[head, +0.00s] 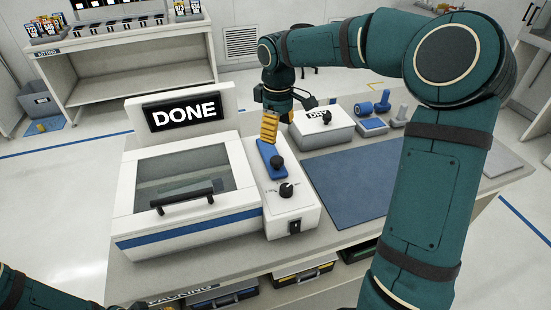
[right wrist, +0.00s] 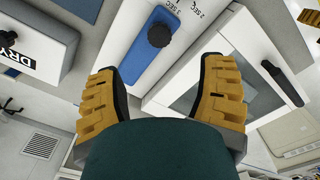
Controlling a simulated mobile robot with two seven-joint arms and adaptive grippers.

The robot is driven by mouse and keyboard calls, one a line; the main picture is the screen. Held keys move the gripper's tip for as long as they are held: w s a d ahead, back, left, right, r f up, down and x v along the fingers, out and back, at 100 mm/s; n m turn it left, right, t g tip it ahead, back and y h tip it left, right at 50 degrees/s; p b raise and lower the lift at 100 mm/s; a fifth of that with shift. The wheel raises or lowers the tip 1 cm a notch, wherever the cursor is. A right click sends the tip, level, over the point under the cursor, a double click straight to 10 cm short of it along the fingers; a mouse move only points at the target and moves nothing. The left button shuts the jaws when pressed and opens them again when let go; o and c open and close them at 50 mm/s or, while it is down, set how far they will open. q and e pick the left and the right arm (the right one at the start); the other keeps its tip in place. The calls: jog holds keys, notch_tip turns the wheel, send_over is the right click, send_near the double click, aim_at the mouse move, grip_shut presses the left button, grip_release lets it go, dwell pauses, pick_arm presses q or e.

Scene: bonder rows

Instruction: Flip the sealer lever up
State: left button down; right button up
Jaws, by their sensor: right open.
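The sealer (head: 190,228) is a white machine with a glass-fronted lid and a black sign reading DONE. On its right-hand control box is a blue lever plate (head: 266,153) with a black knob (head: 277,161), nearer the plate's front end. The plate (right wrist: 139,62) and knob (right wrist: 160,35) also show in the right wrist view. My right gripper (head: 269,127) is above and behind the plate, fingers pointing down. In the wrist view it (right wrist: 160,88) is open and empty, with the knob beyond the fingertips, apart from them.
A dial (head: 286,190) and a switch (head: 295,227) sit in front of the lever. A white box marked DRY (head: 322,133) stands to the right, close to my right gripper. A blue mat (head: 350,185) lies clear. Blue-and-grey tools (head: 372,122) stand behind it.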

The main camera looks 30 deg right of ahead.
aim_at(277, 159)
notch_tip(277, 159, down, 11)
jog(key=shift+w+r+b, duration=0.1)
jog(key=shift+w+b, duration=0.05)
jog(key=shift+b, duration=0.75)
grip_shut()
